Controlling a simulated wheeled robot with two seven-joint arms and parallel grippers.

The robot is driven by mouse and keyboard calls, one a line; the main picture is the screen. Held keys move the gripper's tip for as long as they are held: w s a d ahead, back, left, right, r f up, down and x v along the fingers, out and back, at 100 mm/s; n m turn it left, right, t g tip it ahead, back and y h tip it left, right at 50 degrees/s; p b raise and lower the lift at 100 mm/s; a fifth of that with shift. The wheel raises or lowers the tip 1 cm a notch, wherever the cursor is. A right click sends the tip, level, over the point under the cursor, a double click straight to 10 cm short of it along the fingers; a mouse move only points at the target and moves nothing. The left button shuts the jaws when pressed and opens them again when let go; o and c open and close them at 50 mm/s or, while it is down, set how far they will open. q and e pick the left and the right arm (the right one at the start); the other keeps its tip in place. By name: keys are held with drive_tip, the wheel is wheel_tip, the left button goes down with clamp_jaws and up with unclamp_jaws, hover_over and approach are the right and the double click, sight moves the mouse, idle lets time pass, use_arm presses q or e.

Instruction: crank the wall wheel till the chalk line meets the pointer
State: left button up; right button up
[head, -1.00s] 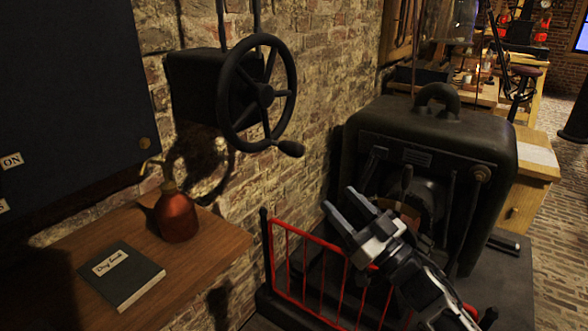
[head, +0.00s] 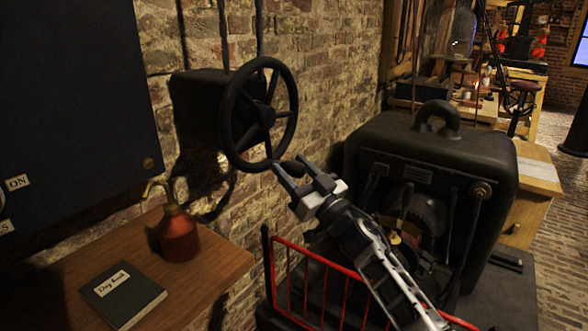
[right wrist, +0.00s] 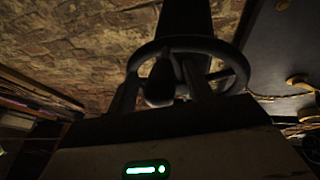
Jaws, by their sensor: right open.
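The black wall wheel (head: 266,115) is mounted on a dark box (head: 196,100) on the brick wall. Its crank handle (head: 293,169) sticks out at the bottom right of the rim. My right gripper (head: 289,164) is open, with its fingertips at the handle. In the right wrist view the handle (right wrist: 160,82) shows between the two open fingers (right wrist: 161,90), with the wheel rim (right wrist: 190,44) behind it. I cannot make out a chalk line or a pointer. My left gripper is not in view.
A wooden shelf (head: 218,262) at lower left holds a red oil can (head: 178,235) and a dark book (head: 122,294). A red railing (head: 313,258) stands below my right arm. A large black machine (head: 430,150) is at right. A dark panel (head: 70,100) hangs at left.

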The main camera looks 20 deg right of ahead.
drive_tip(key=shift+a, duration=0.1)
clamp_jaws()
